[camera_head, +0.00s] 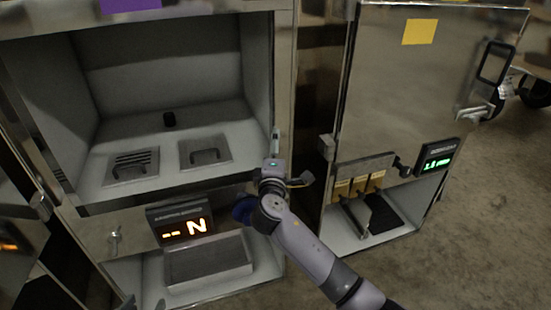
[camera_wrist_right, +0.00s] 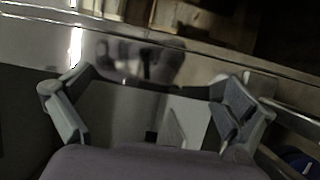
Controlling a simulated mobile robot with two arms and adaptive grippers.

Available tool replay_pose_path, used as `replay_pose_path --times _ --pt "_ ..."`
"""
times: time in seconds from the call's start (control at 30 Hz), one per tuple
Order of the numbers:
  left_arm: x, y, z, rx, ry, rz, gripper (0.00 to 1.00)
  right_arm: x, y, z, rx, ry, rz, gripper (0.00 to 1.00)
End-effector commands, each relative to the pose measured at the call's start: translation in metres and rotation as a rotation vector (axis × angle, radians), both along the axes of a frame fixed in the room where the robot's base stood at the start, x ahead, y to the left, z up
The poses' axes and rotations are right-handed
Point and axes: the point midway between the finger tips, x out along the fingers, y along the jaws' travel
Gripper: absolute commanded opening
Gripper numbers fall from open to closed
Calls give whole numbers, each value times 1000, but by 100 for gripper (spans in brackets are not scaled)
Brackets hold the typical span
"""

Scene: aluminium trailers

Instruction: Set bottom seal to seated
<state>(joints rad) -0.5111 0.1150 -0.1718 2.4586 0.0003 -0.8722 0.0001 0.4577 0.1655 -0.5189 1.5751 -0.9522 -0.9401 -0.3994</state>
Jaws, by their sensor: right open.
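I cannot make out for certain which part is the bottom seal. The left metal cabinet (camera_head: 90,228) has an open upper bay with two recessed plates, one slotted (camera_head: 131,166) and one with a handle-like bar (camera_head: 204,152). Its orange display (camera_head: 184,227) reads "-- N", above a lower tray (camera_head: 208,262). My right gripper (camera_head: 284,161) is at this cabinet's right front edge. In the right wrist view, its fingers (camera_wrist_right: 152,105) are spread with nothing visibly held, before a shiny metal surface; contact is unclear. My left gripper does not show.
A second metal cabinet (camera_head: 400,85) stands to the right, with yellow-orange parts (camera_head: 360,187) above a lower opening and a green display (camera_head: 436,157). A narrow gap separates the cabinets.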

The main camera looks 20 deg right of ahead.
Motion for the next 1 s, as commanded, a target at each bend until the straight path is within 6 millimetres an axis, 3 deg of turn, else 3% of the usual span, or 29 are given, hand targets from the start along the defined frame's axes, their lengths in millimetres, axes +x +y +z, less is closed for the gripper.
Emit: replay_pose_path --times 0.53,0.7,1.0 --pt "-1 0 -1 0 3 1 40 -93 36 -1 2 2 3 100" --pt "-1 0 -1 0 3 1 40 -106 40 0 1 1 1 100" --pt "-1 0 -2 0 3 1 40 -108 41 0 0 0 1 100"
